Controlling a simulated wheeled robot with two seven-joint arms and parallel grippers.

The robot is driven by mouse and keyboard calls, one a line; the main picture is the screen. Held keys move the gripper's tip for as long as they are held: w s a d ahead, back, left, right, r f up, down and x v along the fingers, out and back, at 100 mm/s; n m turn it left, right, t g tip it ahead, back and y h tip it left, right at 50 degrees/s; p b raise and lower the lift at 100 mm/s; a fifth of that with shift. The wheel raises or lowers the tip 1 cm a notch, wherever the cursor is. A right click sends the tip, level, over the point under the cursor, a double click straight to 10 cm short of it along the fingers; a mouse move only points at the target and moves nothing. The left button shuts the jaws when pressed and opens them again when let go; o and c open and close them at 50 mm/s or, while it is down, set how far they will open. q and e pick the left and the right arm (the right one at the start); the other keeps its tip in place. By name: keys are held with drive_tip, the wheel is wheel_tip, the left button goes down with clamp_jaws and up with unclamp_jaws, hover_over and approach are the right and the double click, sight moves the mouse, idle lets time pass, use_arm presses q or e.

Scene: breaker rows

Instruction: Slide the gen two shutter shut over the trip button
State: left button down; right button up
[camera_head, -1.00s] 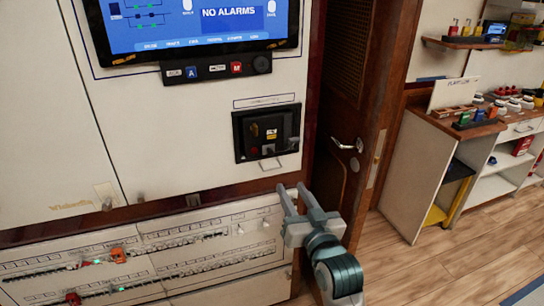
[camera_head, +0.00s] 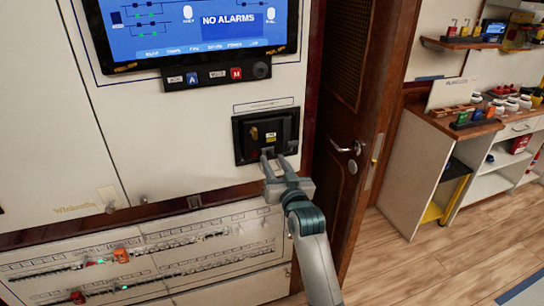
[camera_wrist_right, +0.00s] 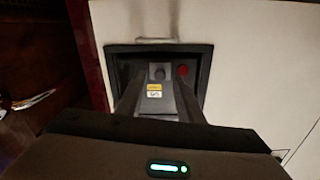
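A black-framed recessed panel (camera_head: 239,141) is on the white cabinet front in the head view. It also shows in the wrist view (camera_wrist_right: 203,57), with a grey shutter plate, small dark knob (camera_wrist_right: 160,73), yellow label (camera_wrist_right: 154,90) and red trip button (camera_wrist_right: 183,69). The red button is uncovered, beside the knob and close to one fingertip. My right gripper (camera_head: 272,156) is at the panel's lower part. In the wrist view its fingers (camera_wrist_right: 158,80) are apart, one on each side of the knob; contact cannot be told. My left gripper is not in view.
A screen reading "NO ALARMS" (camera_head: 200,25) and a button strip (camera_head: 215,75) are above the panel. Breaker rows (camera_head: 120,262) are below left. A wooden door with a metal handle (camera_head: 345,148) is to the right. A small pull bar (camera_wrist_right: 155,40) borders the panel.

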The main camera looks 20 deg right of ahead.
sight(269, 154)
drive_tip(key=shift+w, duration=1.3)
